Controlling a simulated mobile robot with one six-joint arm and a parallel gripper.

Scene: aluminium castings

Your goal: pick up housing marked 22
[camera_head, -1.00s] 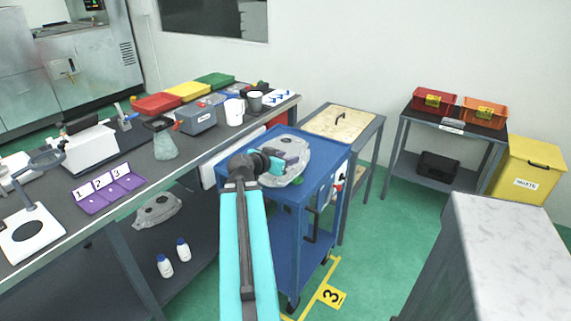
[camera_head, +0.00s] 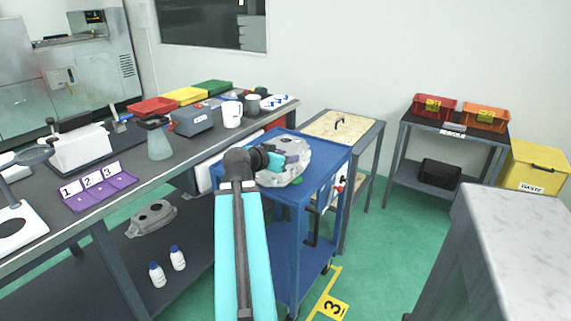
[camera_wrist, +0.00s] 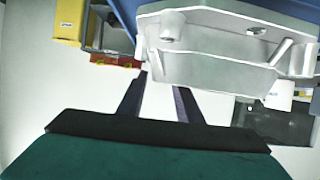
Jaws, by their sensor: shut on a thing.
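A grey cast housing (camera_head: 294,152) is at the top of the blue cart (camera_head: 322,172). No mark 22 can be read on it. My gripper (camera_head: 275,160) reaches it from the left and is shut on it. In the wrist view the housing (camera_wrist: 220,50) fills the upper right, with the two dark fingers of my gripper (camera_wrist: 158,88) reaching its near edge; the fingertips are partly hidden by it. I cannot tell whether the housing rests on the cart or is slightly raised. A second grey housing (camera_head: 152,218) lies on the lower shelf of the long bench.
The long dark bench (camera_head: 110,205) on the left holds a purple numbered rack (camera_head: 100,190), a flask and bins. A wood-topped table (camera_head: 335,128) stands behind the cart. A marble-topped block (camera_head: 515,235) is at the right. Green floor is free between cart and block.

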